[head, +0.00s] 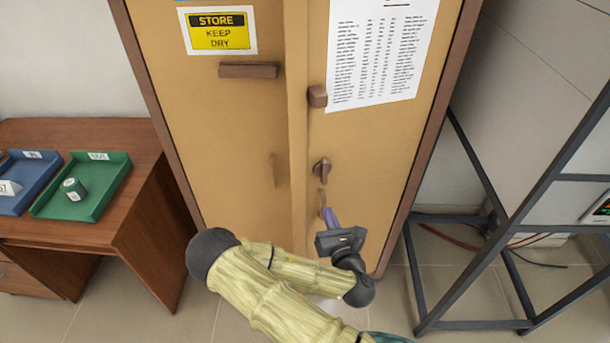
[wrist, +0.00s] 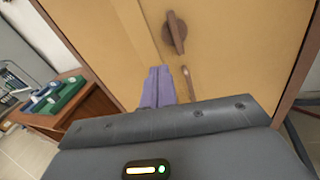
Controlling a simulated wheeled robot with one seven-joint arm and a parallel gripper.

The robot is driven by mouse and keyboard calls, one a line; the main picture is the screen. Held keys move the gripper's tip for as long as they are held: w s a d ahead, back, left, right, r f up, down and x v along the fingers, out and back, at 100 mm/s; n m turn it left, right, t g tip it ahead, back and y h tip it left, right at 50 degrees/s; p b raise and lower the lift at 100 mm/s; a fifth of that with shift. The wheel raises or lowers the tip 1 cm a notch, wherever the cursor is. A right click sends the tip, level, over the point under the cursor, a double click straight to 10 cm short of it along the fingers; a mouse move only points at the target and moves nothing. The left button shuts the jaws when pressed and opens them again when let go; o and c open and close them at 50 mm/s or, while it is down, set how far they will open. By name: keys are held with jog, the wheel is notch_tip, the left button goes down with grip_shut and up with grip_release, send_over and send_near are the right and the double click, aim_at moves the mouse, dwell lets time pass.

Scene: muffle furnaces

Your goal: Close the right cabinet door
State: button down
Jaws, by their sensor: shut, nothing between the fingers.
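The tan cabinet has a right door (head: 375,150) with a printed list, a small brown block at its inner edge and a brown turn knob (head: 321,169). A pale vertical strip (head: 297,120) runs along the seam with the left door (head: 225,130). I cannot tell whether the right door is flush or slightly ajar. My gripper (head: 328,214) has purple fingers, shut and empty, at the right door just below the knob. In the wrist view the fingers (wrist: 158,72) point at the door left of the knob (wrist: 175,32); contact is unclear.
A wooden desk (head: 85,190) with a green tray (head: 112,177) and a blue tray (head: 20,200) stands at the left. A dark metal frame (head: 470,325) stands at the right, with cables on the floor behind it. Some tiled floor (head: 135,320) is clear between desk and cabinet.

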jog(key=n, duration=0.1)
jog(key=a+n+y, duration=0.1)
jog(key=a, duration=0.1)
jog(key=shift+s+r+n+y, duration=0.3)
jog(key=shift+s+r+n, duration=0.05)
jog(key=shift+n, duration=0.05)
jog(key=shift+w+f, duration=0.1)
jog(key=b, duration=1)
send_near(300, 171)
jog(key=p+x, duration=0.2)
jog(key=x, duration=0.2)
jog(key=shift+w+a, duration=0.1)
jog(key=shift+w, duration=0.3)
jog(key=shift+w+a, duration=0.2)
jog(key=shift+w, duration=0.3)
